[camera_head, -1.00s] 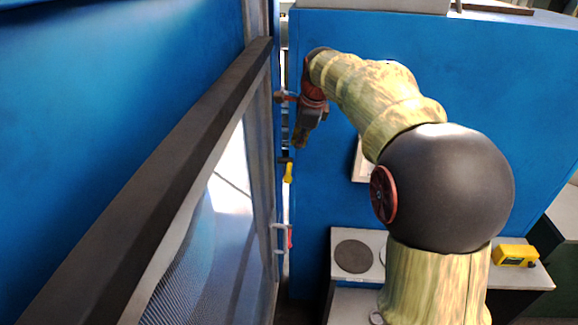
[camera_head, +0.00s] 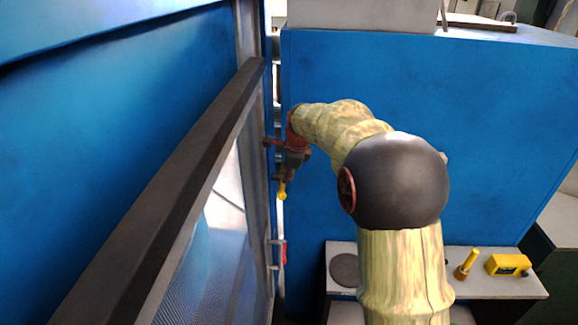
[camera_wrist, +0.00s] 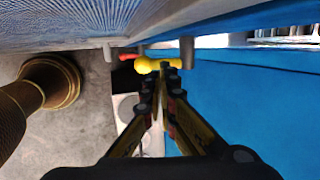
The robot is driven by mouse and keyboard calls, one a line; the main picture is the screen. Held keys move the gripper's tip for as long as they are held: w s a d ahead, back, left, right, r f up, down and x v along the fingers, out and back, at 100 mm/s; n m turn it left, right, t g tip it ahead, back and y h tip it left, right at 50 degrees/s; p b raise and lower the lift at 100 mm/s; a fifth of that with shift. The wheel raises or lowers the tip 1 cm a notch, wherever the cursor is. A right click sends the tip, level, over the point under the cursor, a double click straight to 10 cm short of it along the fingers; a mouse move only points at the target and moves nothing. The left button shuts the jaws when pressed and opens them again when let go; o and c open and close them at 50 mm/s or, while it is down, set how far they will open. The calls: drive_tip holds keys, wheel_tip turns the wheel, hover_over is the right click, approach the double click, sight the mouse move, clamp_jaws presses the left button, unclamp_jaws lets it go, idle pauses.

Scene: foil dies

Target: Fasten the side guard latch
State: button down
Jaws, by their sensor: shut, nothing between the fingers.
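The side guard (camera_head: 225,190) is a large framed mesh panel on the left in the head view. The latch's yellow handle (camera_head: 282,190) hangs at the gap between the guard's edge and the blue machine wall, and it also shows in the wrist view (camera_wrist: 146,65). My gripper (camera_head: 283,178) is right at the yellow handle in the head view.
A blue machine wall (camera_head: 400,85) stands behind my arm. A red part (camera_head: 284,252) sits lower on the guard edge.

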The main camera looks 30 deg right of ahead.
sight(283, 187)
drive_tip(key=shift+p+x, duration=0.5)
drive_tip(key=shift+x, duration=1.6)
